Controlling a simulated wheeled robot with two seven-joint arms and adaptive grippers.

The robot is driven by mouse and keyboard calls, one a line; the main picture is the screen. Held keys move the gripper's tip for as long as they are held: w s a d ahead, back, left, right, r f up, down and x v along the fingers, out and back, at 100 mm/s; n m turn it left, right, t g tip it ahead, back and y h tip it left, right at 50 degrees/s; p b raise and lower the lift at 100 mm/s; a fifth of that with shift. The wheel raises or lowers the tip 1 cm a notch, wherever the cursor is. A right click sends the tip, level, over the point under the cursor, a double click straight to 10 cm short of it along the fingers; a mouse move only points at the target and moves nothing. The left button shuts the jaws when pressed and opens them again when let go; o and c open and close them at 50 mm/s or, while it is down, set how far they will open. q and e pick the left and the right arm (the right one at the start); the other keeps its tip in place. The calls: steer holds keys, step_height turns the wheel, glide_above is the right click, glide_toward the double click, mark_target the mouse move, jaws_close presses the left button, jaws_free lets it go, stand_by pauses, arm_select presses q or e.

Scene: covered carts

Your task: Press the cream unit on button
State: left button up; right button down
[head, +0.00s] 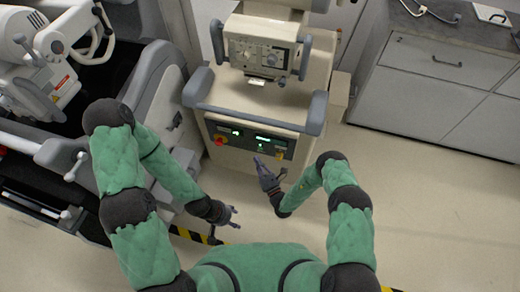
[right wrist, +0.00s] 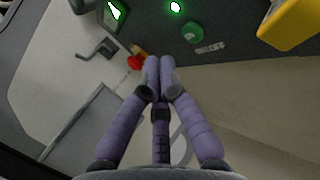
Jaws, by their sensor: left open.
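The cream unit (head: 222,92) stands upright at the top middle of the head view. Its dark control panel (head: 240,144) faces me, with green lit displays, a red knob (head: 220,140) and a small yellow part (head: 279,154). In the right wrist view a green button (right wrist: 193,32) with a small white label and a small red button (right wrist: 134,61) show. My left gripper (head: 234,216) is open and empty, lower and away from the panel.
A grey machine (head: 165,85) with a white arm stands close on the left. Grey cabinets (head: 420,85) with a counter stand at the right. A yellow block (right wrist: 290,22) sits on the panel in the right wrist view. The floor at the lower right is clear.

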steer(key=s, duration=0.1)
steer(key=s+a, duration=0.1)
steer(key=s, duration=0.1)
steer(key=shift+p, duration=0.35)
stand_by(0.6)
